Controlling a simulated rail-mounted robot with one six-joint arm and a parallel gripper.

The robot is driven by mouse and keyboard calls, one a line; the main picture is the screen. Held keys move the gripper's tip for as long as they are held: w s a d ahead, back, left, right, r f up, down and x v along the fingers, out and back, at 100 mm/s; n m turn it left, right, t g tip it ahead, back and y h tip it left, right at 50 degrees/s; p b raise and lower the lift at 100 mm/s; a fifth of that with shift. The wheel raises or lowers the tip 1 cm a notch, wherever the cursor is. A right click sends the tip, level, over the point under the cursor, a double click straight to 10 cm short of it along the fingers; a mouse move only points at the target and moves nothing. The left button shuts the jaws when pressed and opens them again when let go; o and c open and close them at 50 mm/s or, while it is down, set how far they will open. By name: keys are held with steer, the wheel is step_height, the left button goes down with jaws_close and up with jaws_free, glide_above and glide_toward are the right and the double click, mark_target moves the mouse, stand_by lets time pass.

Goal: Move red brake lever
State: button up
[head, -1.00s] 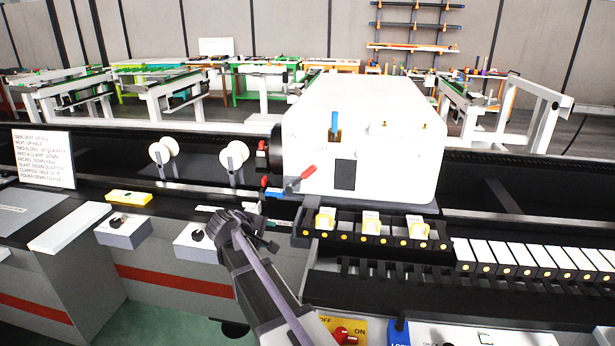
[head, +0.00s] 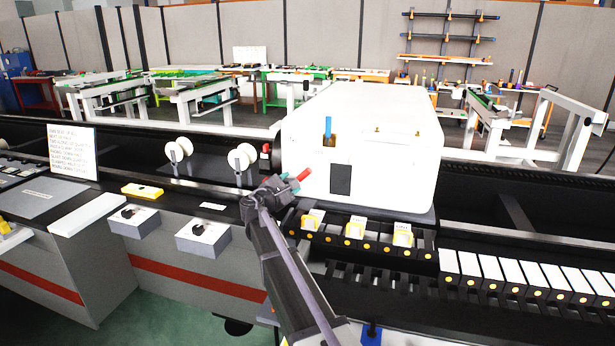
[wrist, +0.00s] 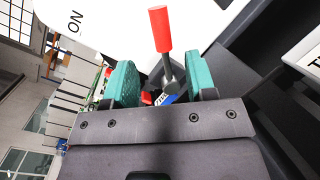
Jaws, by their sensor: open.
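The red brake lever (head: 304,174) sticks out at the lower left front of the white machine housing (head: 360,150). My gripper (head: 287,180) is right at it and partly hides it in the head view. In the wrist view the lever's red handle (wrist: 160,30) stands on a grey shaft, above and between the two green finger pads. My gripper also shows in the wrist view (wrist: 163,80), open, with a pad on each side of the lever's shaft and gaps visible. Whether a pad touches the shaft I cannot tell.
A blue lettered part (wrist: 164,98) and a small red part (wrist: 146,98) lie behind the shaft in the wrist view. A blue upright lever (head: 328,134) is on the housing. Knob boxes (head: 203,236) stand left.

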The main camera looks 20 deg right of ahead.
mark_target(303, 176)
steer(key=x, duration=0.8)
steer(key=shift+w+d, duration=0.15)
steer(key=shift+d, duration=0.25)
jaws_close()
